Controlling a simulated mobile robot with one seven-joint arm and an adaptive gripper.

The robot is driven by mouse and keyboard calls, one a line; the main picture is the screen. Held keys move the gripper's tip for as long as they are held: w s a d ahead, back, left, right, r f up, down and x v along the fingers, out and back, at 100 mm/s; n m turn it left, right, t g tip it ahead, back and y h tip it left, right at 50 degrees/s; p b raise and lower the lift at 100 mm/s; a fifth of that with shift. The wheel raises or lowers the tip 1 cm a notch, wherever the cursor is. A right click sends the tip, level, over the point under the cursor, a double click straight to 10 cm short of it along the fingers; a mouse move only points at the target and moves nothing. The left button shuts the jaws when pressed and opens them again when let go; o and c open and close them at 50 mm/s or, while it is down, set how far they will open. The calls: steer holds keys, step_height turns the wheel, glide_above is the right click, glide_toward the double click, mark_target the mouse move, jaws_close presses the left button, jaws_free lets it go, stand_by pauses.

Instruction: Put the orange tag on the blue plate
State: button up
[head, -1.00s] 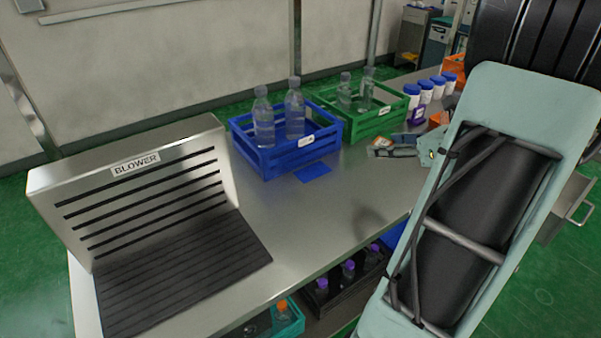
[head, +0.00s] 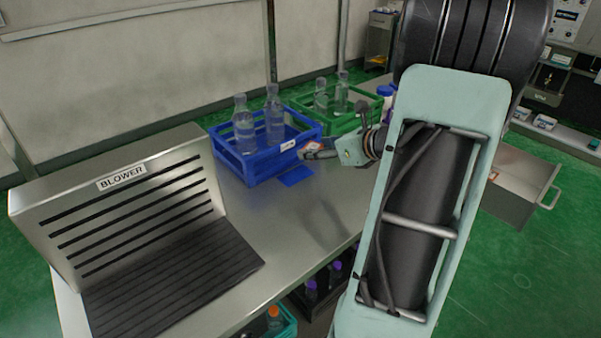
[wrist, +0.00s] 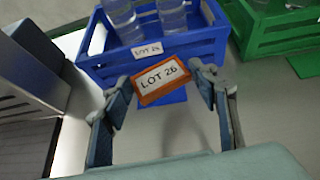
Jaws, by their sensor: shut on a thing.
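The orange tag (wrist: 160,80), with a white face reading "LOT 26", is held between the fingertips of my gripper (wrist: 162,84) in the wrist view. My gripper is shut on it and holds it above the counter. In the head view my gripper (head: 312,152) is at the front right of the blue crate, with the tag (head: 311,147) small between its fingers. The blue plate (head: 296,175) lies flat on the counter in front of the blue crate. In the wrist view the blue plate (wrist: 172,97) shows just behind the tag, partly hidden by it.
The blue crate (head: 254,166) holds clear bottles and has a white label on its front. A green crate (head: 345,125) with bottles stands behind it to the right. The blower (head: 130,205) stands at the left. The counter (head: 290,225) in front of the plate is clear.

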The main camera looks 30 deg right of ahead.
steer(key=b, duration=0.1)
glide_above(301, 178)
steer(key=f, duration=0.5)
steer(key=shift+s+d+f, duration=0.1)
steer(key=shift+s+f, duration=0.05)
steer(key=shift+s, duration=0.1)
steer(key=shift+w+f+b, duration=0.2)
steer(key=shift+f+b, duration=0.15)
steer(key=shift+f, duration=1.4)
steer(key=shift+f, duration=0.25)
steer(key=o, duration=1)
steer(key=shift+r, duration=0.1)
steer(key=shift+o, duration=0.2)
